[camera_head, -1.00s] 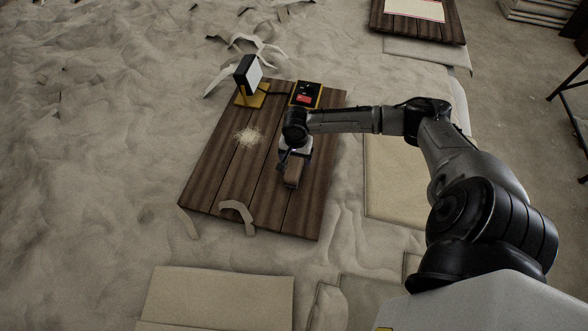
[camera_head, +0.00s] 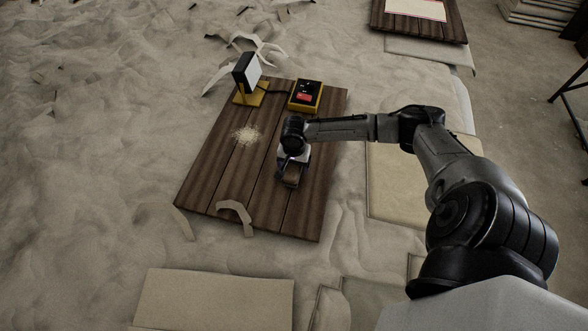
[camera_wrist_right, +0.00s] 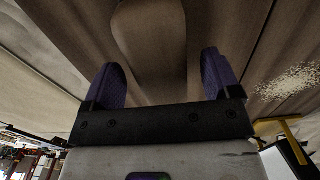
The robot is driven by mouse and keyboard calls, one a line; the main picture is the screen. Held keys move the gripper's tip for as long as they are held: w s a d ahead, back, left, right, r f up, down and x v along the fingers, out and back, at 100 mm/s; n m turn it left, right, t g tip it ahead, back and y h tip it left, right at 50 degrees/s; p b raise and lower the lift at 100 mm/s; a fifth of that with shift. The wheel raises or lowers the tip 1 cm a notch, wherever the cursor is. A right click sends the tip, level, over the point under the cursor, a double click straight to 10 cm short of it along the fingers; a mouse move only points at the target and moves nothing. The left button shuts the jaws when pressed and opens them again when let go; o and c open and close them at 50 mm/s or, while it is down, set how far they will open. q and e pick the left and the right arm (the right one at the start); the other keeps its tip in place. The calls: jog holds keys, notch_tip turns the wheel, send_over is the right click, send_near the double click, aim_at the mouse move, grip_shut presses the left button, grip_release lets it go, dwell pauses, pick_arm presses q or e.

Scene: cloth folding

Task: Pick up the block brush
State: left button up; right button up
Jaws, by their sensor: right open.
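The block brush (camera_head: 291,175), a small brown block, lies on the dark plank board, right of its middle. My right gripper (camera_head: 293,165) is directly over its far end and partly hides it. In the right wrist view the brush's rounded brown body (camera_wrist_right: 150,40) lies ahead of and between the two purple fingers of my right gripper (camera_wrist_right: 160,75). The fingers are apart, with a gap on either side of the brush. My left gripper is not in view.
The plank board (camera_head: 215,170) lies on pale, rumpled sandy ground. A lamp on a yellow stand (camera_head: 247,75) and a yellow-black device (camera_head: 306,95) stand at its far edge. A pile of pale shavings (camera_head: 247,134) lies left of the brush. A curved pale scrap (camera_head: 236,213) lies at the near edge.

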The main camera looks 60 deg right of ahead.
jog(key=c, duration=0.7)
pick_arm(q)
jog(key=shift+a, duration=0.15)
pick_arm(e)
jog(key=c, duration=0.4)
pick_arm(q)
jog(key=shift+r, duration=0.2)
pick_arm(e)
jog(key=shift+o, duration=0.2)
jog(key=shift+r, duration=0.15)
pick_arm(q)
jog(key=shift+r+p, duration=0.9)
jog(key=shift+p, duration=0.15)
pick_arm(e)
jog(key=shift+r, duration=0.65)
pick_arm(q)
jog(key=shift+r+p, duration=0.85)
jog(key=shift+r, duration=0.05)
pick_arm(e)
jog(key=r, duration=0.3)
jog(key=shift+s+d, duration=0.15)
jog(key=shift+s, duration=0.25)
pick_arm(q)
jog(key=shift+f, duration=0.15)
pick_arm(e)
jog(key=s+d+r, duration=0.2)
jog(key=s+r, duration=0.4)
jog(key=s, duration=0.4)
jog(key=shift+s+d+r, duration=0.2)
jog(key=shift+s, duration=0.05)
